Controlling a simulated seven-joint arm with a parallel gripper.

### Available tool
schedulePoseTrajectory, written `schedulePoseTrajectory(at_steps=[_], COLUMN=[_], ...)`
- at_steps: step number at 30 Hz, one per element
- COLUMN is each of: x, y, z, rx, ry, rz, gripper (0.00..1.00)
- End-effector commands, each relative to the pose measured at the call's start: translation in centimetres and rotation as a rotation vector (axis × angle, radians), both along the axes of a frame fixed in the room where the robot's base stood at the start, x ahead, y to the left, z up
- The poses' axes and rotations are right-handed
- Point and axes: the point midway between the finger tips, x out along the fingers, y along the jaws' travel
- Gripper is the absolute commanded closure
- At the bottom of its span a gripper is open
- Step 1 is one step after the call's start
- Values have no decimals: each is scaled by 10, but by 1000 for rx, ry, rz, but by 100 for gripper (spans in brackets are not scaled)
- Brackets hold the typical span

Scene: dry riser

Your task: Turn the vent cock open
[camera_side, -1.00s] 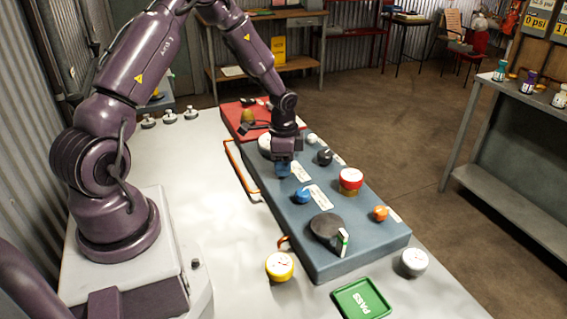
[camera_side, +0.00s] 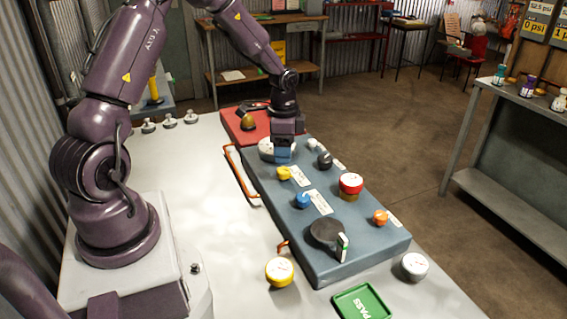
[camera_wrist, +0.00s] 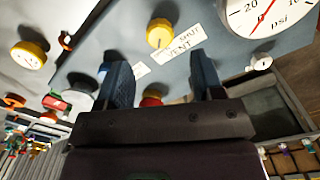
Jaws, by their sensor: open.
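The vent cock is a round yellow knob (camera_wrist: 159,34) on the blue-grey panel, beside a white label reading VENT in the wrist view. It also shows in the side view (camera_side: 284,174), just in front of my gripper. A faint mark shows on its face; I cannot tell which setting it points to. My gripper (camera_side: 284,157) points down over the panel, behind the knob. In the wrist view its two blue fingers (camera_wrist: 163,68) are apart with nothing between them, and the knob lies beyond their tips, clear of them.
A large white dial gauge (camera_wrist: 268,14) is close by on the panel. Blue (camera_side: 303,200), black (camera_side: 325,158), red-and-white (camera_side: 351,184) and orange (camera_side: 380,217) fittings stand along the panel (camera_side: 275,217). A red box (camera_side: 233,124) is behind. The white bench to the left is mostly clear.

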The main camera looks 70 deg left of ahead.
Motion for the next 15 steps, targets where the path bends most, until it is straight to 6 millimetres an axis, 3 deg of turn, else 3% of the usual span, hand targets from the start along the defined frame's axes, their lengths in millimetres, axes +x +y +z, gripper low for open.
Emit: schedulePoseTrajectory(at_steps=[6, 15], x=[0, 0], y=[0, 0], z=[46, 70], rx=[2, 0], ry=[-3, 0], rz=[1, 0], gripper=[39, 39])
